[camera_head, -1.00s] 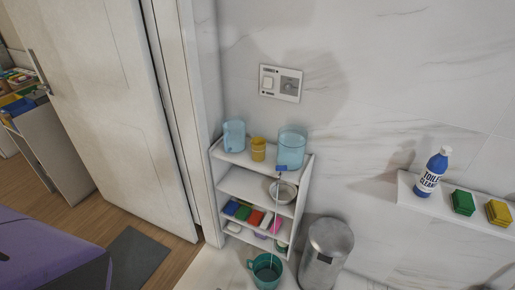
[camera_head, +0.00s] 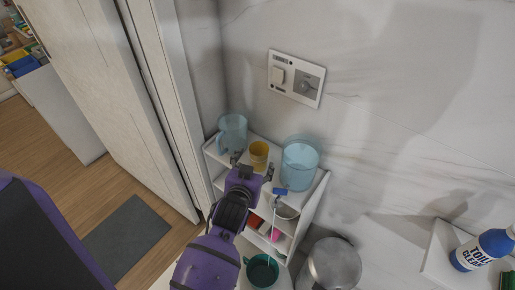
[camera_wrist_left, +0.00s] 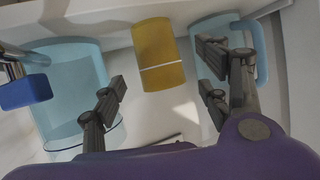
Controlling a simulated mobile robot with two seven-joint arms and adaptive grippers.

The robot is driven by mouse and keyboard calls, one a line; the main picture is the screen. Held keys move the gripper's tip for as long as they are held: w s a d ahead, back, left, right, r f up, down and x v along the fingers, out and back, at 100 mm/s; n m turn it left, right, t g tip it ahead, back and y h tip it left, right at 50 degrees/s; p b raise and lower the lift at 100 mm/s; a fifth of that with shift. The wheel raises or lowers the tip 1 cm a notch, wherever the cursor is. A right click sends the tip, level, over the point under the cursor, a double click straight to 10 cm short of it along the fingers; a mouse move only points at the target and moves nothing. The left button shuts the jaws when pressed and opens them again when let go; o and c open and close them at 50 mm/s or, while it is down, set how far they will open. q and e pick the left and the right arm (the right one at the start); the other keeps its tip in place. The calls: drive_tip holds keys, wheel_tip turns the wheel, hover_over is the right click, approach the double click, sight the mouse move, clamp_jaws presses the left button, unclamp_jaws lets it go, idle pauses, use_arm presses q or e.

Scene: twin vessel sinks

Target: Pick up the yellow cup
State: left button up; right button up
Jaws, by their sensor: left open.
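The yellow cup (camera_head: 258,154) stands on the top of the white shelf (camera_head: 316,190), between a blue pitcher (camera_head: 232,130) and a clear blue container (camera_head: 300,160). My left gripper (camera_head: 253,168) is open and empty at the shelf's front edge, just in front of the cup. In the left wrist view the cup (camera_wrist_left: 158,55) shows ahead, between the two spread fingers (camera_wrist_left: 162,75), and I see no finger touching it. The lower part of the cup is partly hidden by the gripper in the head view. My right gripper is not in view.
The pitcher (camera_wrist_left: 214,60) and the clear container (camera_wrist_left: 75,90) stand close on either side of the fingers. A brush with a blue head (camera_head: 280,191) leans at the shelf front from a green bucket (camera_head: 262,270). A metal bin (camera_head: 334,264) stands to the right.

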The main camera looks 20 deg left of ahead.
sight(260, 153)
use_arm(q)
drive_tip(key=shift+w, duration=0.35)
drive_tip(key=shift+w+a+f, duration=0.1)
drive_tip(key=shift+w+f, duration=0.25)
drive_tip(key=shift+w, duration=0.3)
drive_tip(key=shift+w+f, duration=0.15)
drive_tip(key=shift+w, duration=0.2)
drive_tip(key=x, duration=0.4)
drive_tip(key=shift+w+f+p, duration=0.15)
drive_tip(key=shift+f+p, duration=0.2)
drive_tip(key=c, duration=1.2)
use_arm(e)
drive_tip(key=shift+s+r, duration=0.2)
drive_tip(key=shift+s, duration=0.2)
